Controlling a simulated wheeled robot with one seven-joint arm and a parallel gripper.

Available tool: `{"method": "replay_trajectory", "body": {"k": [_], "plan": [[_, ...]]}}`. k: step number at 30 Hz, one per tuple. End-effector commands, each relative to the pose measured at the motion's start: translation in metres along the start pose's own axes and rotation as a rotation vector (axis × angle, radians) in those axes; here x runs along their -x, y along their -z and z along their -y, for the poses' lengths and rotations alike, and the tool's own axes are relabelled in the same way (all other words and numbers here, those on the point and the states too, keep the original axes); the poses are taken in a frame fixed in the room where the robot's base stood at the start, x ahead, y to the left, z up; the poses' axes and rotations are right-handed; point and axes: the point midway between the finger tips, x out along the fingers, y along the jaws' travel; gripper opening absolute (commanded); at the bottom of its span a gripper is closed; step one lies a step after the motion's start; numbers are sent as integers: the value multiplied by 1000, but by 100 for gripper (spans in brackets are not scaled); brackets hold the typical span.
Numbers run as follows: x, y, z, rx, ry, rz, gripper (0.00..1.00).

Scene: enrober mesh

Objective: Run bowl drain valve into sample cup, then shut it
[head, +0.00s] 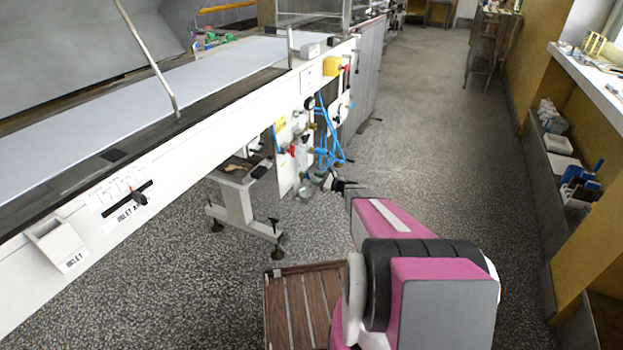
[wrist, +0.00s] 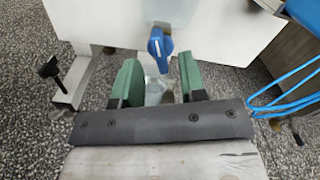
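In the wrist view, a blue valve handle (wrist: 159,50) hangs upright in front of a white panel, just ahead of my gripper (wrist: 162,80). My gripper's two green-padded fingers stand apart. A clear cup-like thing (wrist: 155,88) shows in the gap below the handle; whether it touches a finger, or holds any liquid, I cannot tell. In the head view, my gripper (head: 343,187) is small and dark at the end of my pink arm, beside the valves and hoses under the machine. The drain outlet is too small to make out.
Blue hoses (head: 328,148) hang from the machine's side panel and show at the right in the wrist view. A machine leg (head: 234,200) with black knobs stands to the left. A brown slatted crate (head: 300,303) lies on the floor. The aisle to the right is clear.

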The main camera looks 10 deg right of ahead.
Motion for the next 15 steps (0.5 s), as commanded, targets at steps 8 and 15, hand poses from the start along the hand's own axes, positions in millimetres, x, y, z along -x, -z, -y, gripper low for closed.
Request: {"method": "replay_trajectory", "body": {"k": [8, 15], "plan": [[-24, 0, 0, 1, -1, 0, 38], [-26, 0, 0, 1, 0, -1, 38]]}}
